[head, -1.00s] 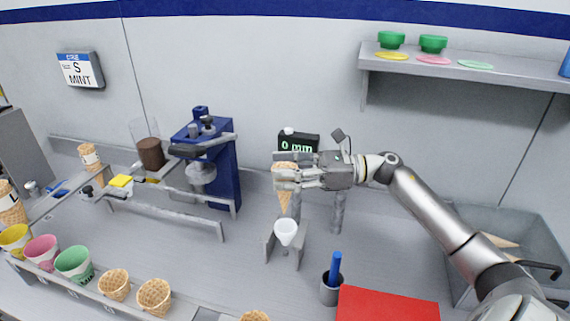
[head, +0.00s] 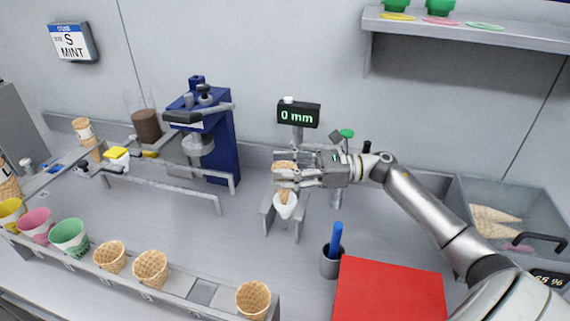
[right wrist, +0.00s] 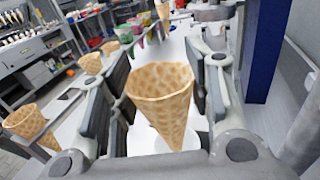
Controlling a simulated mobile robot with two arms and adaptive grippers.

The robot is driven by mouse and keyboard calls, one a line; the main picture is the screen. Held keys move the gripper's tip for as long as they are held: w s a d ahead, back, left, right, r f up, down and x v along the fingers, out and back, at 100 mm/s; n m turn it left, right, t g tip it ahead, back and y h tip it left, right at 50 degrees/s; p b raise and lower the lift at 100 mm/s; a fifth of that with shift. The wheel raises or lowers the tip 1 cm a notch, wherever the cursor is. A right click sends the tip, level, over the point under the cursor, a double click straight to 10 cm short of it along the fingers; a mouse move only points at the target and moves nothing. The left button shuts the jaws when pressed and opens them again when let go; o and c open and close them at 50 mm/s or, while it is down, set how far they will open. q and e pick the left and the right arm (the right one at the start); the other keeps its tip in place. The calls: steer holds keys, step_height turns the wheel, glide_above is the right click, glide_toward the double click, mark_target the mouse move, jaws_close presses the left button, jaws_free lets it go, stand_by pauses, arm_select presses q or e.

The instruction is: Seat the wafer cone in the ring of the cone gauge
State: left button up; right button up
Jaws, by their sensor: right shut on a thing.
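My right gripper (head: 300,171) is shut on a tan wafer cone (head: 285,192), which points downward. The cone gauge has a white funnel-shaped ring (head: 286,207) between grey metal uprights and a display (head: 298,115) behind, reading 0 mm. The cone's lower part is at the ring's mouth, with its tip hidden inside or behind the white rim. In the right wrist view the wafer cone (right wrist: 163,95) is between the fingers, open end up, with the white ring (right wrist: 150,140) below it. The gripper fingers cover part of the cone. My left gripper is out of view.
A blue press (head: 205,135) stands left of the gauge. A grey cup with a blue stick (head: 333,255) and a red box (head: 390,292) are in front at right. Several cones sit in the front rack (head: 205,292). A clear bin (head: 512,215) is at far right.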

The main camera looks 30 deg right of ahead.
step_height(320, 180, down, 3)
steer(key=shift+f+b, duration=0.15)
steer(key=shift+b, duration=0.75)
steer(key=shift+f+b, duration=0.85)
steer(key=shift+b, duration=0.05)
steer(key=o, duration=0.8)
